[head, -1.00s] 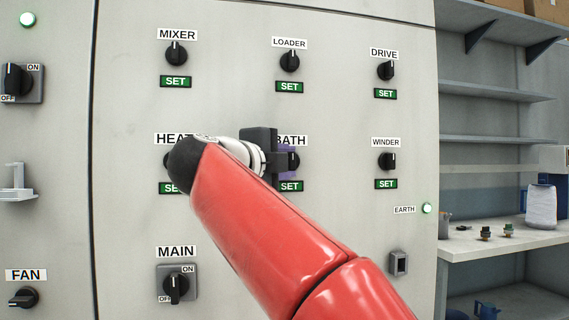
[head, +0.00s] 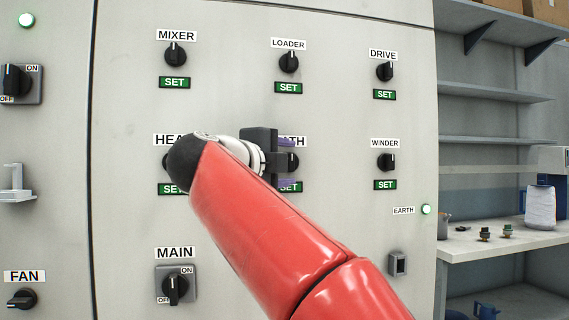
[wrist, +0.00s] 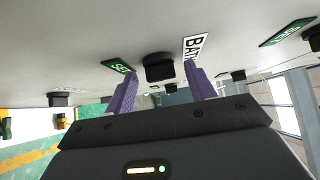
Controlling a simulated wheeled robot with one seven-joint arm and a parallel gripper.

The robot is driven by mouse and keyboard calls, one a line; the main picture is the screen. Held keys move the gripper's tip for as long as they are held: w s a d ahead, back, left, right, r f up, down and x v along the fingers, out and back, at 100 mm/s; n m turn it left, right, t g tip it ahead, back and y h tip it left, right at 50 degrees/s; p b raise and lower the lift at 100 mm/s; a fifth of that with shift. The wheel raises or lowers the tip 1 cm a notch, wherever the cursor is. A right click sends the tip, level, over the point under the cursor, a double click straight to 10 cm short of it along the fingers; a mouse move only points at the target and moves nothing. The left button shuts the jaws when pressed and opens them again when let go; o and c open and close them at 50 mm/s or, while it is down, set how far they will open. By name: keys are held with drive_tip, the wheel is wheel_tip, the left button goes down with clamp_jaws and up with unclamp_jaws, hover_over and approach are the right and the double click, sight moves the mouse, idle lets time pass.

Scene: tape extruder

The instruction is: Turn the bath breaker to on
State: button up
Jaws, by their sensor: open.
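The BATH breaker is a black knob (head: 293,161) on the grey panel, with a BATH label (head: 296,141) above and a green SET label (head: 292,187) below. My gripper (head: 288,162) is at the knob, and my arm hides part of the label. In the wrist view the black knob (wrist: 159,68) lies between and just beyond the two purple fingers of my gripper (wrist: 161,90). The fingers are spread apart with a gap on both sides of the knob. The knob's exact angle is hard to tell.
The HEAT knob is mostly behind my arm. The LOADER knob (head: 289,62) is above, the WINDER knob (head: 387,162) to the right and the MAIN switch (head: 175,288) below left. Shelves and a workbench (head: 470,240) stand at the right.

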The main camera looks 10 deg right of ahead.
drive_tip(key=v, duration=0.7)
drive_tip(key=shift+s+a, duration=0.3)
